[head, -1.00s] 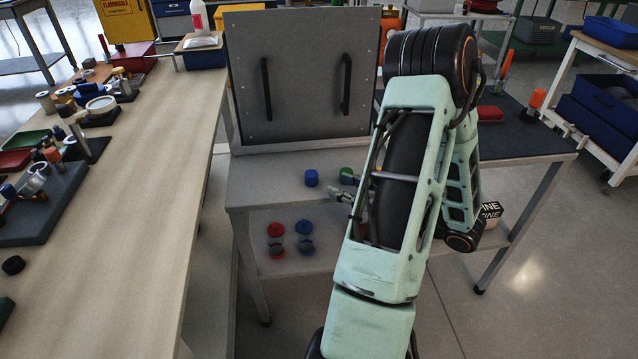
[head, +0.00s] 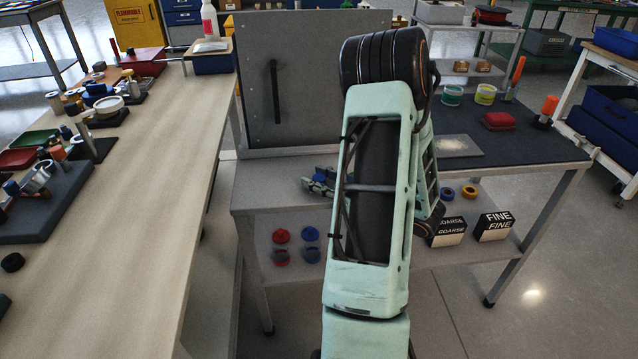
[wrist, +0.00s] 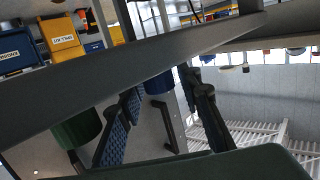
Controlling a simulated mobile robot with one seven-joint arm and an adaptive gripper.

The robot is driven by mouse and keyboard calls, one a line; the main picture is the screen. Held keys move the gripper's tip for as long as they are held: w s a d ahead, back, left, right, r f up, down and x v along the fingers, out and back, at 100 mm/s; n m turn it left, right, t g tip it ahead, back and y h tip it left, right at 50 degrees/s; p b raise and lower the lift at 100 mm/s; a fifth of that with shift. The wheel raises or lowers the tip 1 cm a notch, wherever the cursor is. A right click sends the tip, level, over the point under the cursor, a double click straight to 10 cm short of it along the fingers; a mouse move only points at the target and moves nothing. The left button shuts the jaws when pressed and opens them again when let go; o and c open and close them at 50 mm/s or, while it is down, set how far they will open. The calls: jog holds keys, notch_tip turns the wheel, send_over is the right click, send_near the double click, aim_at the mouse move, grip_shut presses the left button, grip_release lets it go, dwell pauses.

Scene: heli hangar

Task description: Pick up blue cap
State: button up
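The blue cap (head: 320,178) stands on the grey bench top in front of the upright panel. In the head view it is partly covered by my gripper (head: 318,184). In the wrist view the blue cap (wrist: 158,83) shows between the two dark fingers of my gripper (wrist: 165,105). The fingers stand apart on either side of it, and I see no clear grip. A green cap (wrist: 78,130) is outside the left finger in the wrist view. My arm hides it in the head view.
Red (head: 281,236) and blue (head: 310,233) round pieces are on the lower level. A long workbench (head: 165,160) with tools is at left.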

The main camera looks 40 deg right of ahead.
aim_at(319, 177)
jog(key=c, duration=0.6)
jog(key=shift+c, duration=0.2)
jog(key=shift+r, duration=0.15)
jog(key=shift+r+p, duration=0.55)
notch_tip(319, 177, up, 2)
jog(key=shift+r+p, duration=0.1)
jog(key=shift+p, duration=0.75)
jog(key=s+a+r+p, duration=0.5)
jog(key=a+r+p, duration=0.4)
jog(key=a, duration=0.1)
jog(key=shift+s+a+p, duration=0.2)
jog(key=shift+a+p, duration=0.15)
jog(key=shift+a, duration=0.05)
